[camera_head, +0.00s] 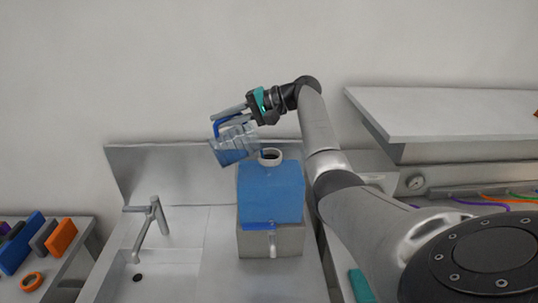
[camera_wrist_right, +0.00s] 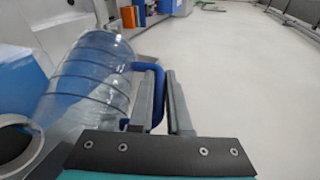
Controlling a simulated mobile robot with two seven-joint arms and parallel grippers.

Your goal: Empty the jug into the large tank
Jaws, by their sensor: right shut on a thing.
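The jug (camera_head: 232,147) is clear with a blue handle. My right gripper (camera_head: 226,116) is shut on the handle, and the wrist view shows its fingers (camera_wrist_right: 160,85) either side of it. The jug is tilted, its mouth end close to the open neck (camera_head: 270,157) of the large blue tank (camera_head: 270,192). In the wrist view the jug (camera_wrist_right: 90,80) points down left at the tank's round opening (camera_wrist_right: 14,140). A bluish band shows low in the jug; I cannot tell how much liquid remains or whether it flows. My left gripper is not in view.
The tank rests on a grey block (camera_head: 285,240) on the steel counter. A sink with a tap (camera_head: 152,222) is left of it. Coloured items, including an orange block (camera_head: 60,237), are at far left. A white shelf (camera_head: 440,113) juts out at right.

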